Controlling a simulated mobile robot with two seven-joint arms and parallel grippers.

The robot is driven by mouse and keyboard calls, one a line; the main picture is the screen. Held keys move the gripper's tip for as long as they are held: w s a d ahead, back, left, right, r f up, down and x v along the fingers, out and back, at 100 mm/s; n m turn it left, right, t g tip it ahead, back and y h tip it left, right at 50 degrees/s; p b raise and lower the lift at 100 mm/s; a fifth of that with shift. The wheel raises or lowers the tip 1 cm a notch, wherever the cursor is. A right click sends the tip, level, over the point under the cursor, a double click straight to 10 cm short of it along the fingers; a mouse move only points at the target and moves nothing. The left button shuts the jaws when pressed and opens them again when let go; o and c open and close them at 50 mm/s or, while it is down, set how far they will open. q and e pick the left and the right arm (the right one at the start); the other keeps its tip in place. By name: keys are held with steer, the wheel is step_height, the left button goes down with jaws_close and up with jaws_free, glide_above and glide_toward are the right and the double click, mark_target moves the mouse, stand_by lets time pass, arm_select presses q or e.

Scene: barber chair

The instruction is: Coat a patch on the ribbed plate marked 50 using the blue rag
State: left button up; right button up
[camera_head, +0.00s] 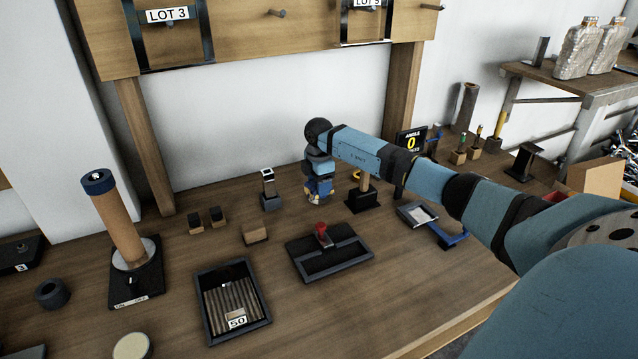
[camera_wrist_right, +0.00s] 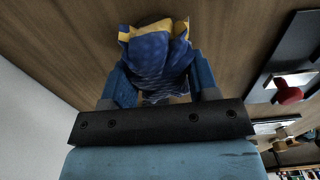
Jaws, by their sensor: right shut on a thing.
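The ribbed plate (camera_head: 229,291) lies in a dark square tray (camera_head: 203,305) at the front middle of the wooden bench, with a white label reading 50 at its front edge. My right gripper (camera_head: 318,191) is over the back middle of the bench, behind and to the right of the plate. It is shut on the blue rag (camera_wrist_right: 158,62), which has yellow edges and is bunched between the fingers. The rag also shows below the gripper in the head view (camera_head: 315,198). My left gripper is out of view.
A dark tray with a red-knobbed tool (camera_head: 323,235) sits right of the plate. A tall brown cylinder on a stand (camera_head: 121,225) rises at left. Small blocks (camera_head: 255,234) and a metal-topped post (camera_head: 269,187) stand behind.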

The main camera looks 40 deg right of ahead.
steer(key=shift+f, duration=0.1)
step_height(320, 180, up, 2)
steer(key=shift+r+p, duration=0.2)
steer(key=shift+p, duration=0.9)
step_height(320, 180, up, 2)
steer(key=shift+r+p, duration=0.1)
steer(key=shift+p, duration=0.75)
steer(key=shift+r+p, duration=1.2)
steer(key=shift+r, duration=0.15)
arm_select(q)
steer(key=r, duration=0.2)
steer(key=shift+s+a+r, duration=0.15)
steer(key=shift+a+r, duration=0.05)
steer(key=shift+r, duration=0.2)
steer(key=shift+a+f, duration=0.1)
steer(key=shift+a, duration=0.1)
arm_select(e)
steer(key=shift+f, duration=0.1)
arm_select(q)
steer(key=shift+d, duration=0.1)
